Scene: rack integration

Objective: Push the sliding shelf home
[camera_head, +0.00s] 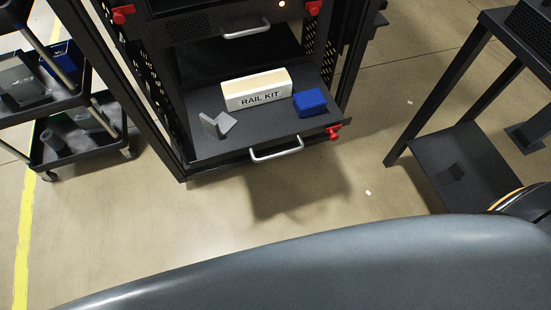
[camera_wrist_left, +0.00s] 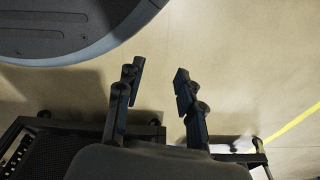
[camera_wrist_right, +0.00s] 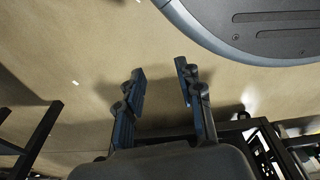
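The sliding shelf (camera_head: 200,148) is a dark flat tray pulled out from the front of the black rack (camera_head: 115,60). A silver bar handle (camera_head: 276,150) is on its front edge. On it stand a white box marked RAIL KIT (camera_head: 256,92), a blue box (camera_head: 310,102) and a grey angled bracket (camera_head: 218,123). My left gripper (camera_wrist_left: 157,83) is open and empty over the floor in the left wrist view. My right gripper (camera_wrist_right: 162,82) is also open and empty over the floor. Neither gripper shows in the head view.
A black cart (camera_head: 50,155) with boxes stands left of the rack. A dark table frame with a low shelf (camera_head: 460,160) stands at the right. Red latches (camera_head: 334,132) sit by the rack sides. The floor (camera_head: 330,200) before the shelf is clear.

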